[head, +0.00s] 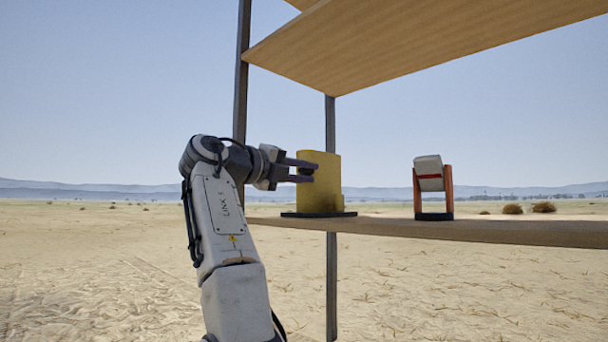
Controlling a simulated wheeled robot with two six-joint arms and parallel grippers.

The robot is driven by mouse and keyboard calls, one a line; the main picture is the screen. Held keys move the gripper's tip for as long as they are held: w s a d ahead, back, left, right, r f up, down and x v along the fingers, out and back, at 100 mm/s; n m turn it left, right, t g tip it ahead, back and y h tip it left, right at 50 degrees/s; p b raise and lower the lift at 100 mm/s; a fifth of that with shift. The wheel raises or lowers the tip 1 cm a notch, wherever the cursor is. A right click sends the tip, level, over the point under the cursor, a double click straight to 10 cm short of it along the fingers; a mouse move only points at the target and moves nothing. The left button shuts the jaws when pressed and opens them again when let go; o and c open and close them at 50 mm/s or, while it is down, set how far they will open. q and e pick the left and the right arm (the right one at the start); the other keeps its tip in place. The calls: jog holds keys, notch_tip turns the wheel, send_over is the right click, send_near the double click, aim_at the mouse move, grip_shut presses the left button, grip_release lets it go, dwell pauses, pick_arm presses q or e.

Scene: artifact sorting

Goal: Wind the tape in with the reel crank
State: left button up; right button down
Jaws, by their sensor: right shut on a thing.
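A yellow tape reel housing (328,185) stands upright on a dark base plate (290,214) on the wooden shelf. My right gripper (309,171) reaches in from the left at the upper part of its near side. It is shut on a small dark knob, the reel crank (305,171), which shows between the fingertips. The rest of the crank is hidden by the fingers or too small to make out. No tape can be made out. My left gripper is not in view.
The shelf board (450,229) runs to the right. On it stands an orange-framed holder (448,190) with a tilted grey-white block (429,166). An upper shelf board (400,45) hangs above. Metal posts (331,270) rise near the reel. The shelf between reel and holder is clear.

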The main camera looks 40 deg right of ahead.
jog(key=shift+w+f+m+b, duration=0.25)
jog(key=shift+f+m+b, duration=0.15)
jog(key=shift+f+m, duration=0.4)
jog(key=shift+r+m, duration=0.15)
jog(key=shift+m, duration=0.15)
jog(key=c, duration=0.8)
grip_release()
jog(key=shift+c, duration=0.2)
jog(key=shift+s, duration=0.1)
jog(key=a, duration=1)
jog(key=shift+s+a, duration=0.25)
jog(key=shift+s, duration=0.15)
